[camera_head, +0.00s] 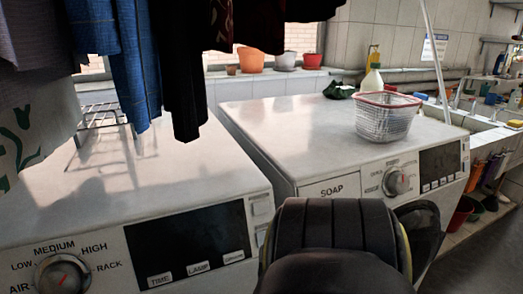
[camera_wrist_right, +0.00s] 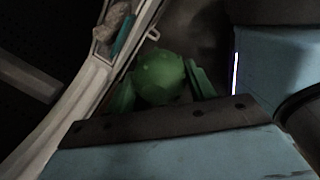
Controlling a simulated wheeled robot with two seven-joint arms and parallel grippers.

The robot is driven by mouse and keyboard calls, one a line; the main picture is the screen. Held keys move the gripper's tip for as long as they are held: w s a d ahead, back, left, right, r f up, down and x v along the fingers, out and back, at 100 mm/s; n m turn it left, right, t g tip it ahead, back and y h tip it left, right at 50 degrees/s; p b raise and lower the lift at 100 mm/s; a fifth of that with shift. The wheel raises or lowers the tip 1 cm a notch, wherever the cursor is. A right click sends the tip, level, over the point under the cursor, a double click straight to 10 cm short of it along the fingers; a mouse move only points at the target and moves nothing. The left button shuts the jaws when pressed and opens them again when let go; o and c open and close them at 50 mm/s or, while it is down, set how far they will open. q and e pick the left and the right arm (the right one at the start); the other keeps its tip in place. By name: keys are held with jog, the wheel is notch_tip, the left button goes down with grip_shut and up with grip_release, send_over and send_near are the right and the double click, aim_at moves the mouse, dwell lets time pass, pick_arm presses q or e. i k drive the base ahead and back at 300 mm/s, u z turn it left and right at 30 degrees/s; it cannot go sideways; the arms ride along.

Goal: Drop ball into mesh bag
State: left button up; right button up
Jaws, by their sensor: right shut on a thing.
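A green ball (camera_wrist_right: 160,76) sits between the fingers of my right gripper (camera_wrist_right: 160,85) in the right wrist view. The gripper is shut on it, and the fingers look green in the dim light. In the head view my right arm fills the bottom centre, and its gripper and the ball are hidden. A whitish mesh bag (camera_head: 386,122) with a red rim stands upright and open at the top on the right machine, beyond my arm. My left gripper is in neither view.
The right machine's top (camera_head: 290,135) is mostly clear. A bottle (camera_head: 372,81) and a dark green item (camera_head: 339,91) stand behind the bag. Clothes (camera_head: 140,60) hang over the left machine (camera_head: 60,190). A pale curved rim (camera_wrist_right: 90,85) lies close left of the gripper in the wrist view.

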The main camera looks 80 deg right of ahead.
aim_at(372, 142)
jog(key=u, duration=0.85)
jog(key=k, duration=1.2)
jog(key=u, duration=0.5)
jog(key=k, duration=1.6)
jog(key=z, duration=0.65)
